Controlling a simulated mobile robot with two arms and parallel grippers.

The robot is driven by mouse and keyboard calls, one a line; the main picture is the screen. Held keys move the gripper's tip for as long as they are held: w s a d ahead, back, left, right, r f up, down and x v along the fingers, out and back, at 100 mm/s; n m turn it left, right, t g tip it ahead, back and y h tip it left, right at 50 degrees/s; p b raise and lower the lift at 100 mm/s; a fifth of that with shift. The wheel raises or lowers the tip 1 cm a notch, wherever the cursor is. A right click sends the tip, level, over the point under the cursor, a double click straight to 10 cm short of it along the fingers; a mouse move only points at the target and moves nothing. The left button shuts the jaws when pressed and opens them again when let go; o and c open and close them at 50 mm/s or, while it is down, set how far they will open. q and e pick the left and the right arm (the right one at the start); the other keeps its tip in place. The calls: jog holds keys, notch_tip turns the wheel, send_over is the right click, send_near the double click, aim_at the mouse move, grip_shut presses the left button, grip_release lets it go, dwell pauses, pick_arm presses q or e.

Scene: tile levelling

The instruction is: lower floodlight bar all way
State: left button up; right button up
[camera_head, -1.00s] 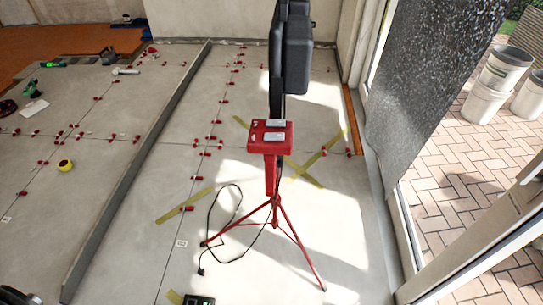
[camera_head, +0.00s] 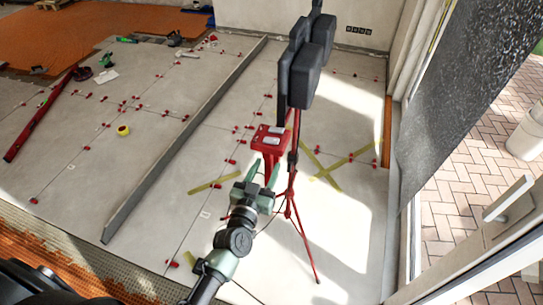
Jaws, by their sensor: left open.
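The floodlight stands upright on a red tripod (camera_head: 304,238) on the tiled floor. Its black lamp heads (camera_head: 305,70) sit at the top on a dark upright. A red box (camera_head: 270,139) with a pale top is fixed at the mast below the lamps. My left gripper (camera_head: 264,172) is open, its green fingers pointing up just below the red box, in front of the mast. I cannot tell whether it touches anything. The gripper and arm hide part of the tripod and the lower mast. My right gripper is not in view.
A long grey straightedge (camera_head: 185,140) lies on the floor left of the tripod. Red levelling clips dot the tile joints. Yellow tape strips (camera_head: 340,161) lie behind the tripod. A yellow tape roll (camera_head: 123,131) lies at left.

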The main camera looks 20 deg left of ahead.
pick_arm(q)
jog(key=shift+w+d, duration=0.2)
jog(key=shift+w, duration=2.05)
grip_shut()
